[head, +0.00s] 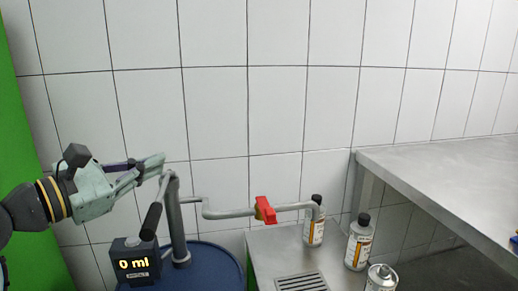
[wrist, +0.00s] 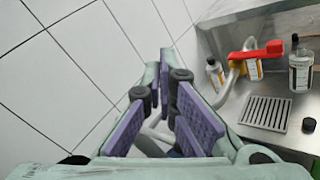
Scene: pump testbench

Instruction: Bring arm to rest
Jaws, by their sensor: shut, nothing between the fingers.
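My gripper (head: 160,163) is shut and empty at the left of the head view. It is raised beside the top of the grey pump post (head: 177,220), close to it; I cannot tell whether they touch. In the wrist view my gripper (wrist: 168,70) shows its purple finger pads, with nothing held between them. My arm comes in from the left edge of the head view.
The pump pipe (head: 230,212) has a red valve handle (head: 265,209). Bottles (head: 358,242) stand near a drain grate (head: 302,282). A steel table (head: 440,170) is at right. Tiled wall lies behind.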

